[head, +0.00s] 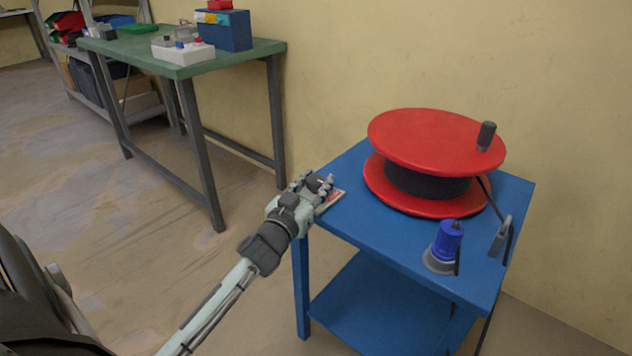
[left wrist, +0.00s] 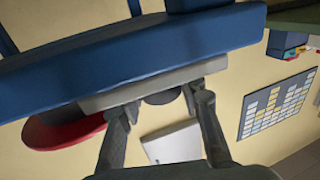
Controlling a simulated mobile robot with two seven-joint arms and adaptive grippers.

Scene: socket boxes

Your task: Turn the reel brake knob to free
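The red cable reel (head: 436,140) stands on a blue cart (head: 362,236). A small plate with a red and white label (head: 331,203) lies at the cart's left corner. My left gripper (head: 316,182) is over this plate and hides most of it. In the left wrist view a grey plate (left wrist: 150,82) lies along the blue cart edge. A dark round knob (left wrist: 163,98) stands out from it, between the spread fingers of my left gripper (left wrist: 160,104). The fingers are open around the knob; contact is unclear. The knob's setting cannot be read. My right gripper is out of view.
A blue plug (head: 447,241) on a grey base and a grey clip-like part (head: 500,237) are at the cart's right front. The reel's dark handle (head: 486,136) sticks up. A green table (head: 190,58) with boxes stands behind left. The floor between is clear.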

